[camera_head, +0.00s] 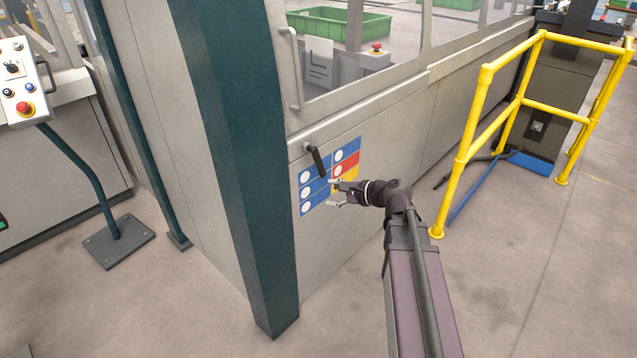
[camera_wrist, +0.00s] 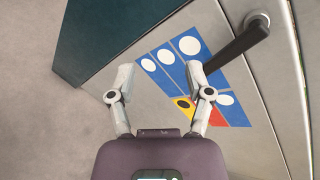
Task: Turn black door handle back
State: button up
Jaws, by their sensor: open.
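The black door handle (camera_head: 318,160) is a lever on the grey door panel, below the window. In the head view it hangs tilted, running from its pivot down and slightly right. In the wrist view the handle (camera_wrist: 237,46) runs from its pivot at the upper right down to the left, and its free end lies near the right finger. My gripper (camera_head: 333,193) is open and empty, just below the handle in front of the sticker panel. In the wrist view the gripper (camera_wrist: 162,78) shows both fingers apart, with no handle between them.
A blue, red and yellow sticker sheet (camera_head: 308,194) is on the door. A grey grab handle (camera_head: 291,68) is above left. A dark green post (camera_head: 240,150) stands at left, a yellow railing (camera_head: 470,125) at right. The floor in front is clear.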

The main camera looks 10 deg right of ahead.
aim_at(322, 169)
jog(key=w+d+f+m+t+b, duration=0.1)
jog(key=w+d+m+t+b, duration=0.2)
jog(key=d+m+t+b, duration=0.2)
jog(key=d+m+b, duration=0.2)
jog(key=m, duration=0.1)
jog(key=shift+w+d+f, duration=0.2)
jog(key=shift+w+f, duration=0.15)
jog(key=shift+f, duration=0.05)
jog(key=shift+w+a, duration=0.1)
jog(key=shift+w, duration=0.05)
jog(key=x, duration=1.3)
jog(key=shift+w+a+r, duration=0.2)
jog(key=shift+r, duration=0.1)
